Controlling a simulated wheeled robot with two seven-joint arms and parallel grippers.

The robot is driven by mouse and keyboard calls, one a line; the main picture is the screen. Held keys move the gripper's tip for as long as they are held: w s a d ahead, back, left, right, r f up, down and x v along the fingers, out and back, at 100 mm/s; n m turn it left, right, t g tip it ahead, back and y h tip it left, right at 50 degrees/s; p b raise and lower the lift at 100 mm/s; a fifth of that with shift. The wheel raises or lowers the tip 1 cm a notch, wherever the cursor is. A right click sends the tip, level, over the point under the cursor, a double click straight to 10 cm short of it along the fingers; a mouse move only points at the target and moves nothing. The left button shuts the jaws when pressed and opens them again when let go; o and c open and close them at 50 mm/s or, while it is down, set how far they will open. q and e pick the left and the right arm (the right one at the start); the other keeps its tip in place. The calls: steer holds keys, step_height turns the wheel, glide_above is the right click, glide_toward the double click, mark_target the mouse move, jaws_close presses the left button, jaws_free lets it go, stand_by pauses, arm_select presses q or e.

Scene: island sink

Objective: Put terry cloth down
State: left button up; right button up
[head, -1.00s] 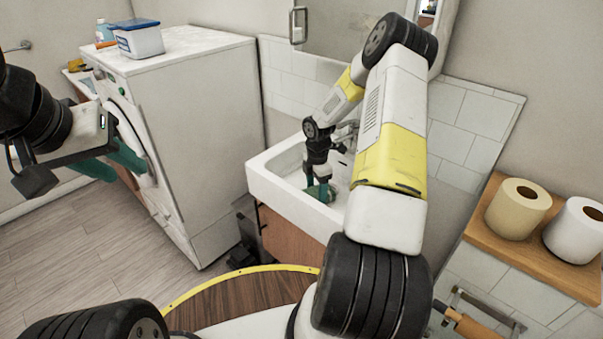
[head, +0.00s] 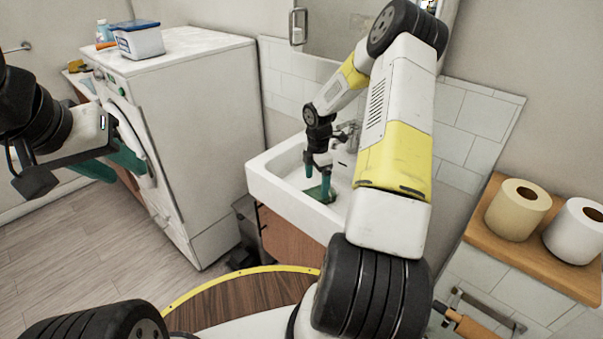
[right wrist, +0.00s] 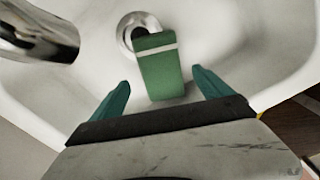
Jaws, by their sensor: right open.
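The terry cloth is a folded green block with a white stripe. In the right wrist view the terry cloth (right wrist: 158,75) lies in the white sink basin, its striped end partly over the drain. In the head view the terry cloth (head: 317,193) shows as a small green patch in the sink (head: 277,183). My right gripper (head: 318,182) is open, pointing down into the basin, with its teal fingers on either side of the cloth and gaps between. My left gripper (head: 131,173) is at the far left in front of the washing machine, its fingers apart and empty.
A chrome faucet (right wrist: 40,30) is close to my right gripper, at upper left in the wrist view. The washing machine (head: 205,120) stands left of the sink, with a blue-lidded tub (head: 140,40) on top. A wooden shelf (head: 480,225) with paper rolls is at right.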

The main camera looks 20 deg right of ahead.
step_height(320, 180, up, 7)
step_height(320, 180, up, 12)
steer(key=r+m+t, duration=0.1)
steer(key=m, duration=0.3)
glide_above(316, 193)
steer(key=s+a, duration=0.4)
steer(key=s+a+r+m+t, duration=0.1)
steer(key=s+a+r+m, duration=0.2)
steer(key=s+r+m, duration=0.2)
steer(key=s+a+r+m+t+y, duration=0.1)
steer(key=s+a+r+m, duration=0.3)
steer(key=s, duration=0.6)
steer(key=s+a+r+m+t+y, duration=0.1)
steer(key=s+a+r+m+t, duration=0.2)
steer(key=s+r+m, duration=0.2)
steer(key=s+m, duration=0.1)
steer(key=s, duration=0.1)
steer(key=shift+s+a+r, duration=0.2)
steer(key=shift+s+r, duration=0.1)
